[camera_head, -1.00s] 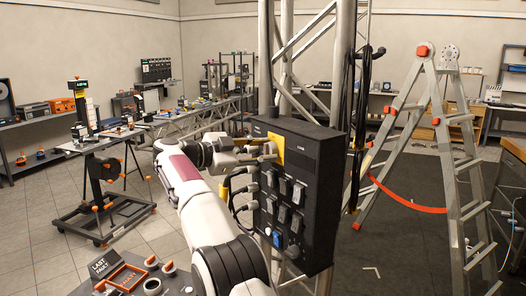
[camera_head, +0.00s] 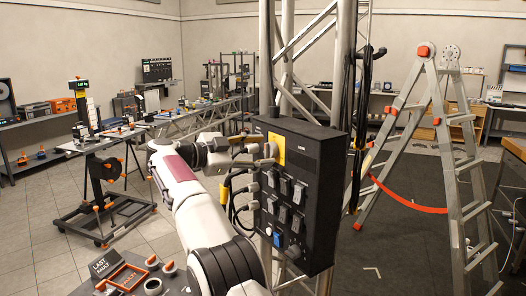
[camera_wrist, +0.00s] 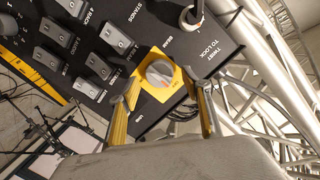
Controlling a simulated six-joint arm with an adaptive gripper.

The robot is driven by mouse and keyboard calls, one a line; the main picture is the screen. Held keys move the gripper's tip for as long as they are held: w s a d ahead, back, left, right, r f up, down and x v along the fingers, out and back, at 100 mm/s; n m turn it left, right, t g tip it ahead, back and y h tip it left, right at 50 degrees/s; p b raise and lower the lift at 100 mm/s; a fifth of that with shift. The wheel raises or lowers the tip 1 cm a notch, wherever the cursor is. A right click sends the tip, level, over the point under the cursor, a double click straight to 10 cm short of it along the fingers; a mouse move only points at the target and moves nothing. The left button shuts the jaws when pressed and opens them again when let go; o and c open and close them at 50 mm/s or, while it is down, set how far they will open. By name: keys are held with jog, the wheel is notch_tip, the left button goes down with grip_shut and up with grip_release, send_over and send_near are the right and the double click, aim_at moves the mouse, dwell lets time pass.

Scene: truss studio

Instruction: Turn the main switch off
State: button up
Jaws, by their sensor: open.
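The main switch is a grey rotary knob (camera_wrist: 159,72) on a yellow plate (camera_wrist: 179,86), on the front of a black power box (camera_head: 322,158). In the wrist view my gripper (camera_wrist: 163,88) is open, with one yellow-edged finger on each side of the knob. The fingertips are close to the plate; I cannot tell whether they touch the knob. The knob's pointer setting is too small to read surely.
Several grey breaker switches (camera_wrist: 100,66) sit beside the knob. Cables (camera_head: 237,197) hang at the box's left side. Metal truss (camera_head: 345,60) stands behind the box, and a ladder (camera_head: 440,150) stands to the right.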

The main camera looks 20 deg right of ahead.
jog(key=v, duration=1)
jog(key=shift+a, duration=0.15)
dwell(0.4)
